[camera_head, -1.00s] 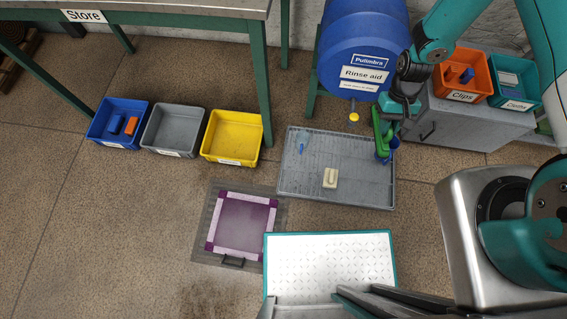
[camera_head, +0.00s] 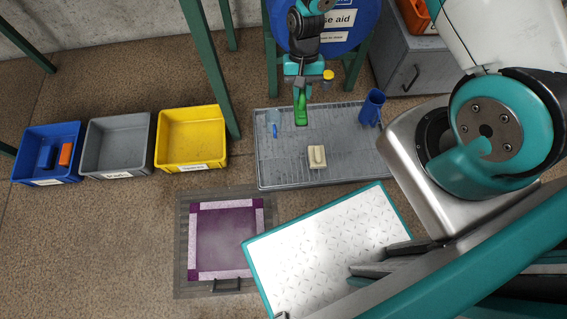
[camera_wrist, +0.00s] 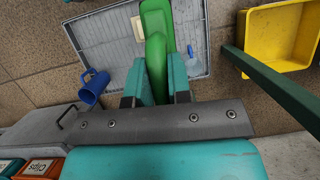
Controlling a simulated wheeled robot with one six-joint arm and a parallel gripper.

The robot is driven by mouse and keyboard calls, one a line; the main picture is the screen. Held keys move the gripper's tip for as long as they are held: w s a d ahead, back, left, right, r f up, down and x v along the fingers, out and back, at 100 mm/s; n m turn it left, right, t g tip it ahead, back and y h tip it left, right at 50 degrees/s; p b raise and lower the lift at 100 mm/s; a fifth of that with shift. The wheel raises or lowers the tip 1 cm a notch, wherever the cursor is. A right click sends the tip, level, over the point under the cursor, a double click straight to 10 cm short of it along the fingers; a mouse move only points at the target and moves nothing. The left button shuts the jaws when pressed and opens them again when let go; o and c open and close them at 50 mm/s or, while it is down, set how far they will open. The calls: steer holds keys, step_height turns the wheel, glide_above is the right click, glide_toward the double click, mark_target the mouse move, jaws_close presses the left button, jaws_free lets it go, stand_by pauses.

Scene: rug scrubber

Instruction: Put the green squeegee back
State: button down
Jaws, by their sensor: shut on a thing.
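The green squeegee (camera_head: 301,108) is held by my gripper (camera_head: 303,86), which is shut on it, above the back part of the grey tray (camera_head: 350,165). In the wrist view, the squeegee (camera_wrist: 155,45) sits between the two fingers of my gripper (camera_wrist: 155,88) and points away from the wrist. The tray (camera_wrist: 105,45) lies below it. How high the squeegee is above the tray is hard to tell. Part of its grip end is hidden by the fingers.
A blue jug (camera_head: 372,108), a cream block (camera_head: 317,157) and a clear-blue item (camera_head: 274,125) stand on the tray. Blue (camera_head: 48,155), grey (camera_head: 117,145) and yellow (camera_head: 192,138) bins are at left. A framed purple mat (camera_head: 226,240) lies in front. A green post (camera_head: 210,65) stands beside the yellow bin.

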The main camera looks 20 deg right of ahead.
steer(key=a+f+m+b, duration=0.1)
steer(key=f+b, duration=0.9)
steer(key=f, duration=0.2)
steer(key=a+f+m+b, duration=0.1)
steer(key=a+f+b, duration=0.1)
steer(key=f+b, duration=0.9)
steer(key=a+f+m+y+b, duration=0.1)
steer(key=a+f+m+b, duration=0.1)
steer(key=f+b, duration=0.9)
steer(key=shift+w+a+f, duration=0.15)
steer(key=shift+f, duration=0.6)
steer(key=shift+w+a+f, duration=0.1)
steer(key=shift+f, duration=0.65)
steer(key=shift+r, duration=0.15)
steer(key=c, duration=1.1)
jaws_free()
steer(key=shift+o, duration=0.2)
